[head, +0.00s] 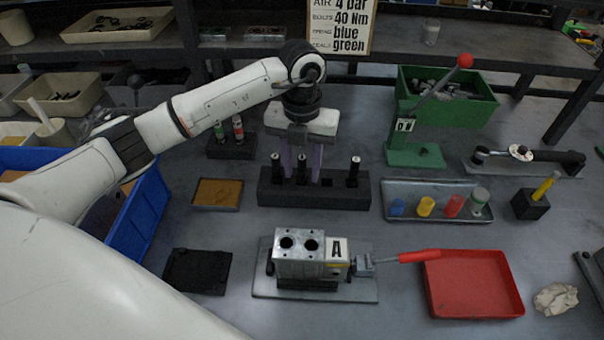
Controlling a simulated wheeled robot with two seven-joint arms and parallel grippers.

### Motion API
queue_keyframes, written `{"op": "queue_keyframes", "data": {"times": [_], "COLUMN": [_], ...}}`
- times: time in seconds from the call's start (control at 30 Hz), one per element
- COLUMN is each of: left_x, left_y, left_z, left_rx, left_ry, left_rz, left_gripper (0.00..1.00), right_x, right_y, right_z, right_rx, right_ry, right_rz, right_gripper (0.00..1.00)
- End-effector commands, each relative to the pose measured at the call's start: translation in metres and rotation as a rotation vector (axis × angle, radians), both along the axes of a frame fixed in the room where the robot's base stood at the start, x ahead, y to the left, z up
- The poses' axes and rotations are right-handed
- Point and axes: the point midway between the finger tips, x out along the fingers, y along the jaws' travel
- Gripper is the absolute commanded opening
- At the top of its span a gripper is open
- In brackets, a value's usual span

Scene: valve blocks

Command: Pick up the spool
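Several upright black spools with pale tops stand in a long black rack (337,194) in the middle of the bench. One is the left spool (275,170), one the middle spool (302,172), and one the right spool (353,172). My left gripper (302,166) points down over the rack from behind. Its two purplish fingers are apart, one on each side of the middle spool. I cannot tell whether they touch it. The metal valve block (299,267), labelled A, sits clamped on a plate in front of the rack. My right gripper is not in view.
A red tray (474,285) lies at front right. A metal tray with coloured cups (425,207) is right of the rack. A green lever press (415,155) stands behind it. A brown-filled tray (217,194) and a black mat (197,271) lie left. A blue bin (147,217) is beside my arm.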

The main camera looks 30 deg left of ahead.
Motion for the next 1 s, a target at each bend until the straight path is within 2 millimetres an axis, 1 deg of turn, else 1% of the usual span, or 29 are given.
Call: {"op": "queue_keyframes", "data": {"times": [0.03,0.17,0.2,0.47,0.57,0.67,0.9,1.0], "left_x": [0.0,0.0,0.0,0.0,0.001,0.002,0.001,0.001], "left_y": [0.0,0.0,0.0,0.0,0.0,0.0,0.0,-0.001], "left_z": [0.0,0.0,0.0,0.002,0.007,0.022,0.071,0.086], "left_rx": [0.0,0.0,0.0,-0.001,-0.001,-0.001,-0.001,-0.001], "left_ry": [0.0,0.0,0.0,-0.001,-0.003,-0.007,-0.005,-0.003], "left_rz": [0.0,0.0,0.0,0.0,-0.001,-0.002,-0.001,-0.001], "left_gripper": [0.29,0.07,0.0,0.0,0.0,0.0,0.0,0.0], "right_x": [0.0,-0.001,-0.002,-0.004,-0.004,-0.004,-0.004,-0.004], "right_y": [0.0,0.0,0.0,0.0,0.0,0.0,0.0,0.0], "right_z": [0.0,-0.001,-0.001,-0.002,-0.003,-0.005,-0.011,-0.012], "right_rx": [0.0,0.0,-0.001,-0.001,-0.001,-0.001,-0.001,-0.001], "right_ry": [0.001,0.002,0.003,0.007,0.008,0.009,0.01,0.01], "right_rz": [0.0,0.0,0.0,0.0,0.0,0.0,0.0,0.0], "right_gripper": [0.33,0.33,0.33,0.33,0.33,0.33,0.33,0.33]}}
